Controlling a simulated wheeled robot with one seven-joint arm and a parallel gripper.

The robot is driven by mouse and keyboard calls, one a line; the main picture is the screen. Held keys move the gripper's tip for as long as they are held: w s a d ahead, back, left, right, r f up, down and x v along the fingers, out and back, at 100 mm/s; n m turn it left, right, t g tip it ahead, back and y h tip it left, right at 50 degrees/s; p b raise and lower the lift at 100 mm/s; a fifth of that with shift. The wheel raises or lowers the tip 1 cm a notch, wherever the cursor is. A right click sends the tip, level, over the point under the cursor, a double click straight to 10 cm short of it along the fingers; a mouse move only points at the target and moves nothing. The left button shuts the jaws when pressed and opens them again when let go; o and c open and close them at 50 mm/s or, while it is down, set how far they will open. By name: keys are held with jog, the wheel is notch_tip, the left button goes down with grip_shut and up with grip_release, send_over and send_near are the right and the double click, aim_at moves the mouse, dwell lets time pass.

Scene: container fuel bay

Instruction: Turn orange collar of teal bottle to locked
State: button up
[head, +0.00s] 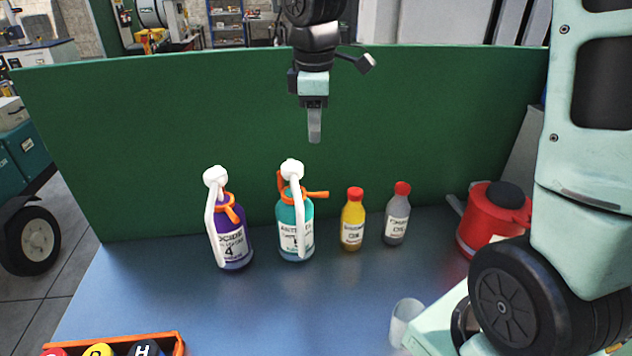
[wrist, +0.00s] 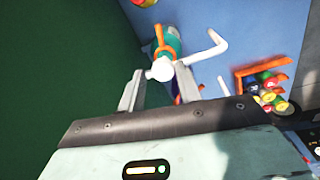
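The teal bottle (head: 296,228) stands upright on the blue table near the green panel. It has a white pump head (head: 291,170) with a long white spout hanging down its front. Its orange collar (head: 318,194) sits at the neck, with a tab pointing right and another orange part at left. My gripper (head: 314,136) is in the air above and slightly right of the bottle, apart from it. In the wrist view my gripper (wrist: 160,88) has its two fingers spread, with the white pump head (wrist: 162,70) showing between them. The collar (wrist: 161,48) shows just beyond.
A purple bottle (head: 233,240) with an orange collar stands close at left. A yellow bottle (head: 353,222) and a grey bottle (head: 397,218) stand at right, then a red can (head: 485,225). A clear cup (head: 403,318) and an orange crate (head: 178,342) are nearer. The green panel (head: 200,110) stands behind.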

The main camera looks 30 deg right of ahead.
aim_at(315, 193)
jog(key=f, duration=1)
jog(key=w+f+p, duration=0.1)
jog(key=f, duration=0.4)
jog(key=shift+w+d+f, duration=0.1)
jog(key=shift+d+f, duration=0.25)
grip_shut()
